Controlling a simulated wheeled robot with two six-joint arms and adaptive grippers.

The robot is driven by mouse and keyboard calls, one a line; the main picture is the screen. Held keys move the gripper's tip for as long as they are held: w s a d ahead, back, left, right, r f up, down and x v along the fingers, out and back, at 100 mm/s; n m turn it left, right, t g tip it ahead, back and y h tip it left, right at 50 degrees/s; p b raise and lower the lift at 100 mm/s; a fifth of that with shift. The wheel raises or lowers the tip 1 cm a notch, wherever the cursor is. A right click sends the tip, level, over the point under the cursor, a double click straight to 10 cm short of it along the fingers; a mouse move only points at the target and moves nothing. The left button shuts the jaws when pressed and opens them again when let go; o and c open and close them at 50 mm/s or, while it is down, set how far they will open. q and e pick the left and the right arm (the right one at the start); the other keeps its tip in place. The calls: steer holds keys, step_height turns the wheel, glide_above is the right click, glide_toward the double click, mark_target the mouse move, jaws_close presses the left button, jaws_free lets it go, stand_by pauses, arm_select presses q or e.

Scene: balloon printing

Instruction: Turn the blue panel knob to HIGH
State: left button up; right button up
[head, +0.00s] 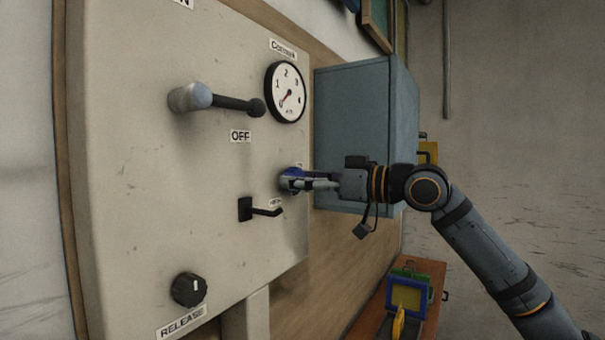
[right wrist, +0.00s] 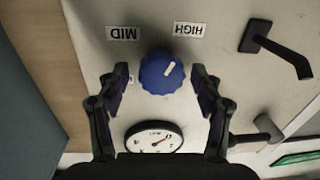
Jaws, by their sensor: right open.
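The blue knob (head: 290,179) sits on the grey panel and is partly hidden behind my right gripper in the head view. In the right wrist view the blue knob (right wrist: 160,74) shows whole, with a white pointer mark slanting up and right, toward the HIGH label (right wrist: 189,30). The MID label (right wrist: 123,34) is up and left of it; both labels read upside down. My right gripper (right wrist: 160,88) is open, with one finger on each side of the knob and a visible gap to it on both sides. My left gripper is not in view.
The panel (head: 150,60) also carries a dial gauge (head: 285,92), a large lever (head: 215,100) beside OFF, a small black lever (head: 258,209) just below the blue knob, and a black RELEASE knob (head: 188,289). A blue-grey cabinet (head: 365,115) stands right of the panel.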

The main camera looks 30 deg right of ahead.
steer(key=shift+c, duration=0.3)
steer(key=shift+a, duration=0.1)
steer(key=shift+c, duration=1.2)
steer(key=c, duration=0.8)
steer(key=shift+m, duration=0.6)
steer(key=shift+c, duration=0.2)
steer(key=o, duration=1.1)
steer(key=shift+o, duration=0.2)
